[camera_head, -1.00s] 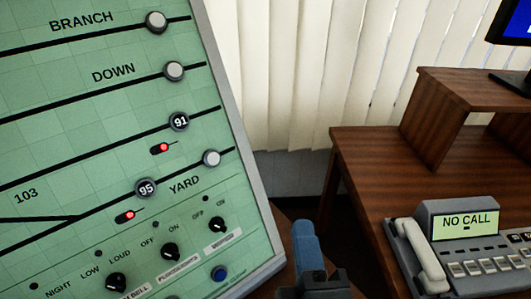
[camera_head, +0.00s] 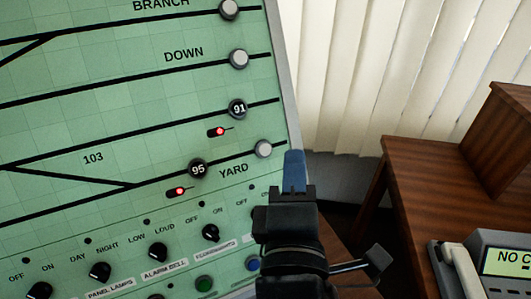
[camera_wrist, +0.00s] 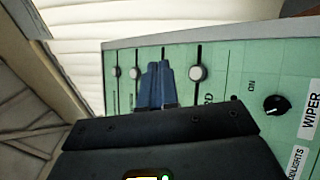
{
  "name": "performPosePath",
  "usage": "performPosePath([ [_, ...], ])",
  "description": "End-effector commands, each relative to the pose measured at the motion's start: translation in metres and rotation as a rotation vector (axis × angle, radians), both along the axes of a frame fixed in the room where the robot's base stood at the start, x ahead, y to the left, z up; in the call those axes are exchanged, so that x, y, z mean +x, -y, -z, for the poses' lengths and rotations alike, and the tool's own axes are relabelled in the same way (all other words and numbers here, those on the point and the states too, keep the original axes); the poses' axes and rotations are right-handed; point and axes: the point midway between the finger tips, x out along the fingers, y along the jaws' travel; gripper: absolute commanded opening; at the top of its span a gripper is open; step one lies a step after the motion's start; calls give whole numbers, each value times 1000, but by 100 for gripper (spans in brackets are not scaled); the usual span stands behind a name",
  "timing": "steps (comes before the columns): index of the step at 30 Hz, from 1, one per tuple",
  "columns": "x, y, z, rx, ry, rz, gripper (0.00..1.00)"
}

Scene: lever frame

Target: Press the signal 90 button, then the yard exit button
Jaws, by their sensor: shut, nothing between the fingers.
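The green signal panel (camera_head: 100,125) fills the left of the head view. The yard exit button (camera_head: 263,148) is a pale grey round knob at the right end of the YARD line. It also shows in the wrist view (camera_wrist: 198,73). Black round buttons marked 91 (camera_head: 237,109) and 95 (camera_head: 197,169) are near it, each with a lit red light. No button marked 90 is in view. My gripper (camera_head: 294,170) is shut and empty, its blue fingertips just right of the yard exit button in the head view. The fingers (camera_wrist: 156,85) appear left of that button in the wrist view.
Similar grey buttons end the DOWN (camera_head: 239,59) and BRANCH (camera_head: 229,10) lines. Black rotary knobs (camera_head: 158,252) and a green button (camera_head: 205,284) line the panel's lower part. A wooden desk (camera_head: 440,180) with a phone (camera_head: 455,270) stands at the right.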

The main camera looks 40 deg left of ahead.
Motion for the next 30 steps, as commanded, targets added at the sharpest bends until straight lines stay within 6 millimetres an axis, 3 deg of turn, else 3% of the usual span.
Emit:
performPosePath([
  [4,7,-17,16,2,2,-3,0],
  [15,22,-50,31,1,0,0,0],
  [30,25,-58,33,1,0,0,0],
])
